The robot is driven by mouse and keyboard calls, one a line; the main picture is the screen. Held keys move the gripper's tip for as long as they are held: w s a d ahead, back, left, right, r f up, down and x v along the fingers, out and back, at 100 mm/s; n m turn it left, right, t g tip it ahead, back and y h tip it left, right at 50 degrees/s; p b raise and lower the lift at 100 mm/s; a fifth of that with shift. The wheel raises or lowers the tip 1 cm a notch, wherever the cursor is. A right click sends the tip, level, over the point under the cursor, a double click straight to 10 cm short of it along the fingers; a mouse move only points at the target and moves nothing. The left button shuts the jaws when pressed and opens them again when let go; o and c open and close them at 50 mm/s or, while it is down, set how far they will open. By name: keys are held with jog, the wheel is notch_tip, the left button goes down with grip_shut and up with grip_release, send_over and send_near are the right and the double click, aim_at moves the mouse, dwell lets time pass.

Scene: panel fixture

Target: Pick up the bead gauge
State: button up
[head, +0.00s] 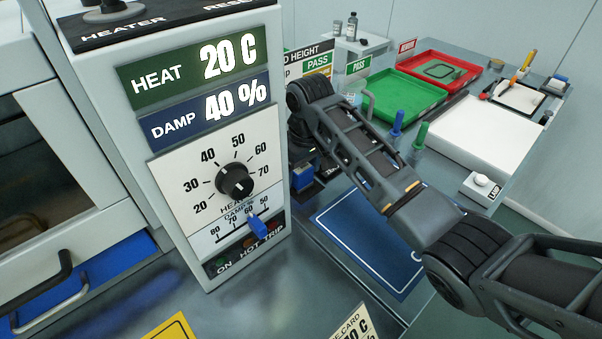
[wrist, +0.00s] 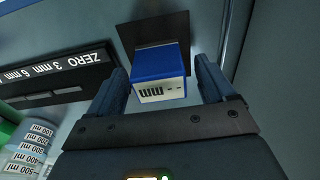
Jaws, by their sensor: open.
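The bead gauge appears to be the small blue block with a white face marked "mm" (wrist: 161,75) in the wrist view. It sits at a dark square pad (wrist: 153,32). My gripper (wrist: 160,68) is open, with one finger on each side of the block. Gaps show between the block and both fingers, so it is not gripped. In the head view a small blue block (head: 303,178) shows low beside the control box, partly hidden, and looks like the same one. My arm covers much of that area.
A black bar marked "ZERO 3 mm 6 mm" (wrist: 60,80) lies left of the gripper in the wrist view, above graduated containers (wrist: 28,155). The control box (head: 205,215) stands close left in the head view. Green tray (head: 405,95) and red tray (head: 440,68) lie beyond my arm.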

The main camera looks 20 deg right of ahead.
jog(key=shift+f, duration=0.5)
jog(key=c, duration=1.2)
jog(key=shift+o, duration=0.2)
jog(key=shift+w+r, duration=0.1)
